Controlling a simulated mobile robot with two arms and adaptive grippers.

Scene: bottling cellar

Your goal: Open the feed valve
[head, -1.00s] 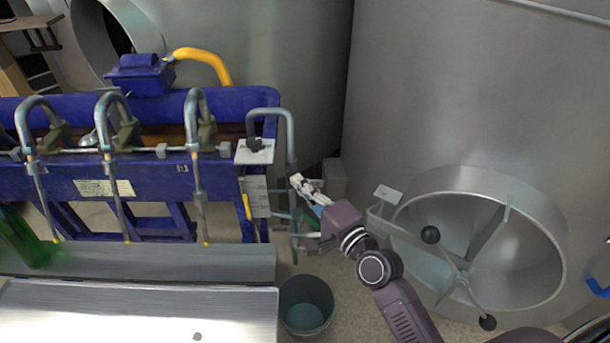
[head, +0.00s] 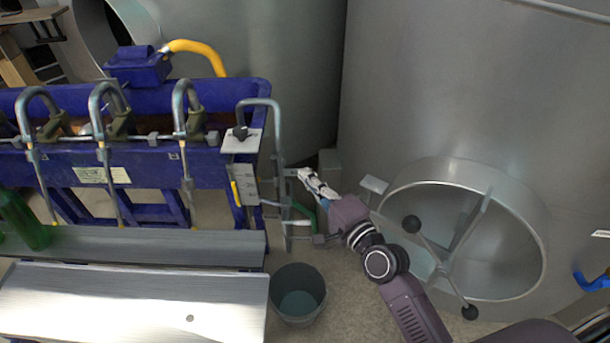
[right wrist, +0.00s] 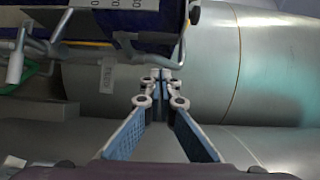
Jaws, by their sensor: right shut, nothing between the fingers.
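A grey pipe (head: 279,150) bends down at the right end of the blue filling machine. Low on it, in the head view, is a green handle (head: 301,212), partly hidden by my right arm; it seems to be the feed valve's lever. Green also shows at the left edge of the right wrist view (right wrist: 35,72). Whether the valve is open or shut I cannot tell. My right gripper (head: 303,174) is shut and empty, just right of the pipe and above the green handle. Its closed fingertips show in the right wrist view (right wrist: 160,76). My left gripper is not in view.
The blue machine (head: 110,175) with several bent spouts stands at left. A steel tank (head: 430,90) with a round hatch and knobbed handle (head: 441,265) stands at right. A grey bucket (head: 298,312) is on the floor below.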

